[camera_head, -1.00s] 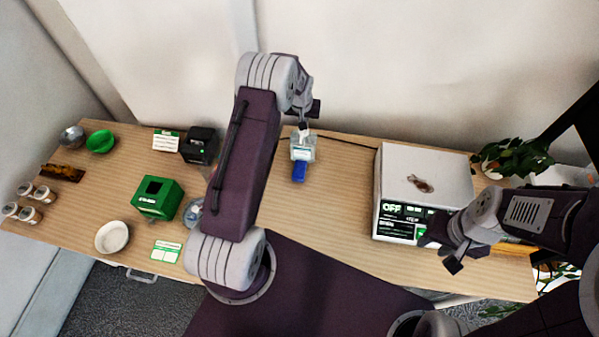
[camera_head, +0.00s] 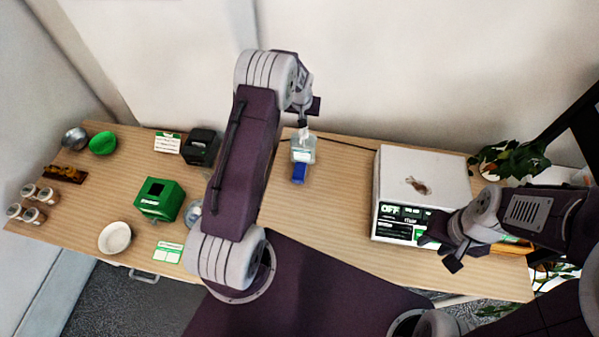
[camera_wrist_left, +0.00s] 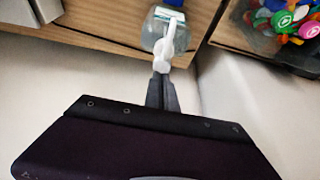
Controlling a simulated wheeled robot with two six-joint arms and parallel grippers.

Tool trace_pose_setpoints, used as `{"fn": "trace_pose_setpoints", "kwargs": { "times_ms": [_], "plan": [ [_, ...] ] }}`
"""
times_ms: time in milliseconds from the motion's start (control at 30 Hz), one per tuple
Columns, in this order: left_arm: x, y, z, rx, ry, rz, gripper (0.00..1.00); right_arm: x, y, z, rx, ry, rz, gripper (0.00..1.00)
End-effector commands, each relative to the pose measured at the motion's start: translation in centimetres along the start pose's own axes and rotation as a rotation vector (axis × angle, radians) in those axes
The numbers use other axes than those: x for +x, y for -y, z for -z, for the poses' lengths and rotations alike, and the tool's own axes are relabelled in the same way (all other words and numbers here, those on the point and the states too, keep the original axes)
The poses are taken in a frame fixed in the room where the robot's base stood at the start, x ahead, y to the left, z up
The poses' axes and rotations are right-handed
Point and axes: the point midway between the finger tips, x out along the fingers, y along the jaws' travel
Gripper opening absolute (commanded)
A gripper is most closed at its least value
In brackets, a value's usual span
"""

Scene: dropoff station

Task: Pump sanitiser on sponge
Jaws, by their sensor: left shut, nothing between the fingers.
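The sanitiser bottle (camera_head: 303,150) stands near the table's back edge, clear with a white pump head (camera_head: 304,132). In the left wrist view the bottle (camera_wrist_left: 158,32) shows from above, its white pump (camera_wrist_left: 163,58) pointing toward my fingertips. A blue sponge (camera_head: 299,174) lies directly in front of the bottle. My left gripper (camera_wrist_left: 162,82) is shut and empty, its fingertips at the pump head; I cannot tell whether they press it. In the head view my left arm hides the fingers. My right gripper (camera_head: 444,248) is apart, open and empty before the white box.
A white box (camera_head: 424,170) with a display stands at right. A green box (camera_head: 160,199), black device (camera_head: 200,147), white bowl (camera_head: 115,237) and several jars occupy the left. The wooden table (camera_head: 325,220) is clear between the sponge and the white box. A wall rises behind.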

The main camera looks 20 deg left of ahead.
Motion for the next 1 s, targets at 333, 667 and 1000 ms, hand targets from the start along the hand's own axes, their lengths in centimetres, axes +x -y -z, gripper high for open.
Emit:
{"fn": "trace_pose_setpoints", "kwargs": {
  "times_ms": [333,667,1000],
  "plan": [
    [-0.1,0.0,0.1,0.0,-0.002,0.0,0.0,-0.1,0.0,0.0,0.0,0.0,0.0,0.36],
    [-3.4,0.0,1.5,0.0,-0.004,0.0,0.0,-2.6,0.1,0.3,0.0,0.0,0.0,0.36],
    [-5.6,0.0,2.4,0.0,-0.002,0.0,0.0,-4.2,0.1,0.4,0.0,0.0,0.0,0.36]
  ]
}}
